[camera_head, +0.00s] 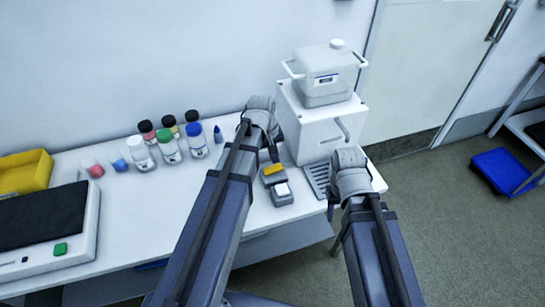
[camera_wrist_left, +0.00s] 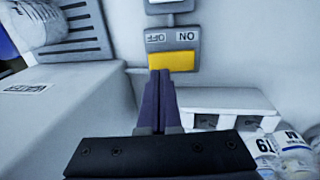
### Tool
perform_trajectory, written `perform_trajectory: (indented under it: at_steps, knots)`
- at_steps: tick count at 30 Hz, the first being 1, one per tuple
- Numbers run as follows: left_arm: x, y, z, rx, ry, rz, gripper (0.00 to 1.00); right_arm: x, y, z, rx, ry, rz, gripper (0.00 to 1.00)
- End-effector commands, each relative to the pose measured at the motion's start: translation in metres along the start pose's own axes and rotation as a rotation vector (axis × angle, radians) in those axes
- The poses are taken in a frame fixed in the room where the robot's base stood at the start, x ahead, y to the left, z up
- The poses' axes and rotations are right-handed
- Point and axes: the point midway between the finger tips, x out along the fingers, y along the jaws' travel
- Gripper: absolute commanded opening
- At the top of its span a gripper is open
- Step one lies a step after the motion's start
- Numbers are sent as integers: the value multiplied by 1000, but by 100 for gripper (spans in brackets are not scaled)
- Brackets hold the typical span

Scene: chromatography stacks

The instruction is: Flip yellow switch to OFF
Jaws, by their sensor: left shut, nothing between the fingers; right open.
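The yellow switch (camera_head: 272,169) sits in a small grey box on the white table, beside my left wrist. In the left wrist view the yellow switch (camera_wrist_left: 182,61) shows upside down, with an OFF label on the left and an ON label on the right. I cannot tell its position. My left gripper (camera_head: 272,151) is shut and empty beside it. In the left wrist view its fingertips (camera_wrist_left: 161,73) overlap the yellow part's near edge; contact is unclear. My right gripper (camera_head: 331,211) is open, near the table's right edge, its fingers mostly hidden.
A second grey box with a white switch (camera_head: 282,190) stands in front of the yellow one. A white dispenser (camera_head: 316,130) with a jug (camera_head: 325,75) and a drip grille (camera_head: 317,174) stands to the right. Several bottles (camera_head: 168,147) stand to the left.

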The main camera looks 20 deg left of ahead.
Motion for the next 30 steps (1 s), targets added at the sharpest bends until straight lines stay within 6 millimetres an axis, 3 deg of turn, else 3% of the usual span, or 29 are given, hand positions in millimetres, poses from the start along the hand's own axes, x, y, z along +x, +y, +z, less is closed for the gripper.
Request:
perform_trajectory:
  at_steps: [1, 5, 30]
  knots:
    - [12, -1, 0, 1, 0, 0, 0, 12, -1, -1, 0, 0, 0, 50]
    - [19, 0, 0, 1, 0, 0, 0, 18, -2, -1, 0, 0, 0, 50]
    - [23, 0, 0, 0, -2, -62, 0, 21, -2, -1, 0, 0, 0, 50]
